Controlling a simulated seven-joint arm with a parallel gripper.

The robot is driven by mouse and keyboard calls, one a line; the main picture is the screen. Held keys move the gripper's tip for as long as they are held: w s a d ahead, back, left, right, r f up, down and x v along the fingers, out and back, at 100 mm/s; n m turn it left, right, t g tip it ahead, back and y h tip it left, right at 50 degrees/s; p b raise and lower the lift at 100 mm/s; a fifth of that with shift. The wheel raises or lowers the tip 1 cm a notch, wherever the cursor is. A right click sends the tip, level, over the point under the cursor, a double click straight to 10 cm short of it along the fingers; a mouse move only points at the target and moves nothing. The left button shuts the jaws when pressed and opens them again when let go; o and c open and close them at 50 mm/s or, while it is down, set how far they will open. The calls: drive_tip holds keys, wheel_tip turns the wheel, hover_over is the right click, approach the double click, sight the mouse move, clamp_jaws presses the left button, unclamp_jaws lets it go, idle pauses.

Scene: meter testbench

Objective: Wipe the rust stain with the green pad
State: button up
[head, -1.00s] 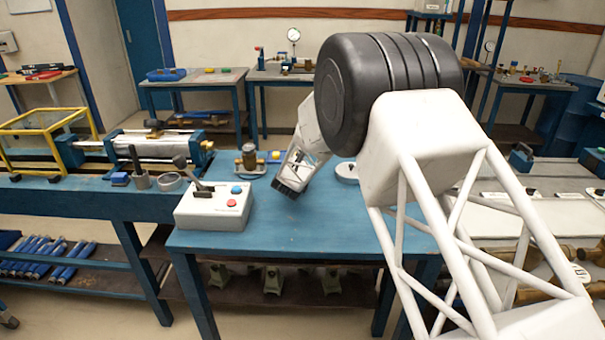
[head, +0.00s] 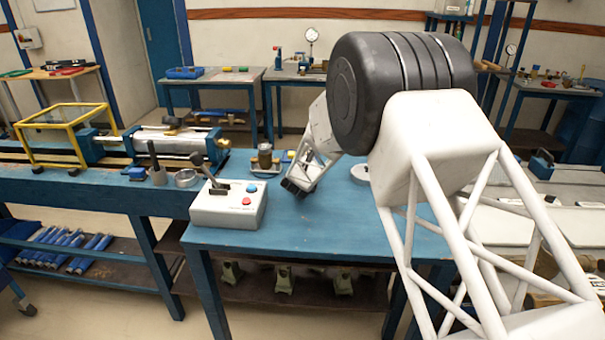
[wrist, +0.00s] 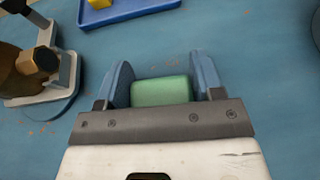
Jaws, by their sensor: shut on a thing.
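My gripper (head: 296,188) points down over the blue bench (head: 300,235), to the right of the grey control box. In the wrist view my gripper (wrist: 162,68) is shut on the green pad (wrist: 161,91), which sits between its two blue fingers. The pad is hidden in the head view. I cannot make out a clear rust stain; the wrist view shows only small brownish specks on the blue surface. I cannot tell whether the pad touches the bench.
A brown-and-brass meter (wrist: 36,62) in a pale holder stands left of my gripper. A blue tray (wrist: 130,12) with a yellow piece lies ahead. The control box (head: 228,204) with its lever stands at the bench's left. The front of the bench is clear.

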sight(328, 180)
drive_tip(key=shift+d, duration=4.15)
wheel_tip(328, 180, up, 8)
drive_tip(key=shift+a, duration=0.15)
